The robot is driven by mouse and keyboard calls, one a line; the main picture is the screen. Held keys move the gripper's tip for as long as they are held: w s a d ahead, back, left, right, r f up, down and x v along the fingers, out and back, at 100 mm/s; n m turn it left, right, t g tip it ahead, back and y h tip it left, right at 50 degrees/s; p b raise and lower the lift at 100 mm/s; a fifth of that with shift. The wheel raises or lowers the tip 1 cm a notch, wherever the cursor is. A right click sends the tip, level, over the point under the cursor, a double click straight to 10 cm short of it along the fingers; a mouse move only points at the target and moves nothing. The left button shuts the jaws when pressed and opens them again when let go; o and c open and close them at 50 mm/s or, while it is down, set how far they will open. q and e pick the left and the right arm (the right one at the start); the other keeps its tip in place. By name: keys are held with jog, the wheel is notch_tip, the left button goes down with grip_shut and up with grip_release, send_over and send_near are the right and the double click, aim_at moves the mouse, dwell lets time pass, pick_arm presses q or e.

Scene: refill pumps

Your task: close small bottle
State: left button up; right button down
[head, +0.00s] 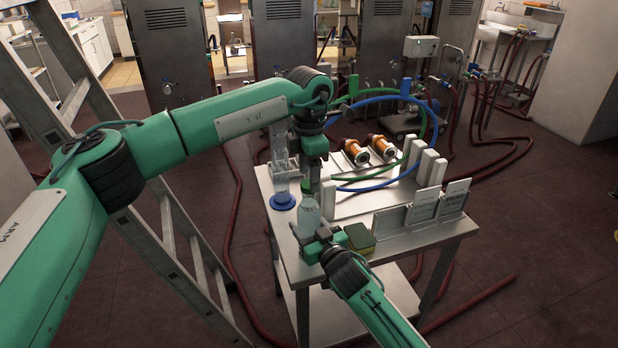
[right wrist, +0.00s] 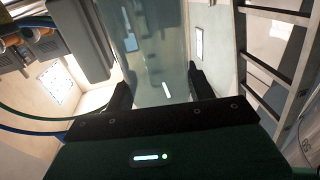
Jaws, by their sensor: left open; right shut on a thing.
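The small bottle (head: 308,214) is pale and see-through and stands upright at the near left corner of the metal table (head: 440,237). My right gripper (head: 318,243) is shut on its lower part. In the right wrist view the bottle (right wrist: 158,50) fills the space between the fingers of my right gripper (right wrist: 160,92). My left gripper (head: 311,186) points down directly over the bottle's top and is open. A bit of green shows at the bottle's neck, but I cannot tell whether it is a cap; the left gripper partly hides it.
A clear cylinder with a blue base (head: 283,202) stands close behind the bottle. A yellow-green sponge (head: 359,236) lies to the right. White upright blocks (head: 428,168), label holders (head: 423,205), orange-brown fittings (head: 381,148) and hoses crowd the table. A ladder (head: 165,245) stands at left.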

pick_arm(q)
notch_tip(320, 180, up, 10)
dwell(0.3)
pick_arm(e)
jog(key=shift+c, duration=2.2)
grip_release()
pick_arm(q)
jog(key=shift+f+b, duration=0.9)
jog(key=shift+f, duration=0.05)
pick_arm(e)
jog(key=v, duration=1.4)
jog(key=shift+w, duration=0.1)
